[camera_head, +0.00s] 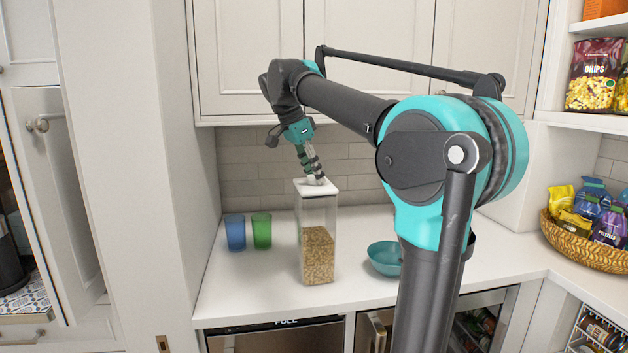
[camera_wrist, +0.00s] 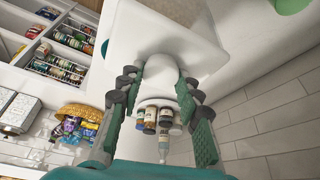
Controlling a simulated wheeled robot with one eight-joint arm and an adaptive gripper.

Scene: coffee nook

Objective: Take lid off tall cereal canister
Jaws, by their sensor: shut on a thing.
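The tall clear canister (camera_head: 318,225) stands upright on the counter, its lower part filled with tan cereal. Its white square lid (camera_head: 316,188) is on top in the head view, with no clear gap below it. My gripper (camera_head: 315,177) reaches down from above onto the lid's raised knob. In the wrist view, my gripper (camera_wrist: 158,85) has its two green-padded fingers on either side of the white knob, shut on it. The lid (camera_wrist: 215,50) fills the upper middle there. The knob's far side is hidden.
Blue (camera_head: 235,232) and green (camera_head: 261,231) cups stand left of the canister. A teal bowl (camera_head: 385,258) is to its right, partly behind my arm. Cabinets (camera_head: 370,60) hang above. A snack basket (camera_head: 590,240) is far right. The wrist view shows several small bottles (camera_wrist: 160,118).

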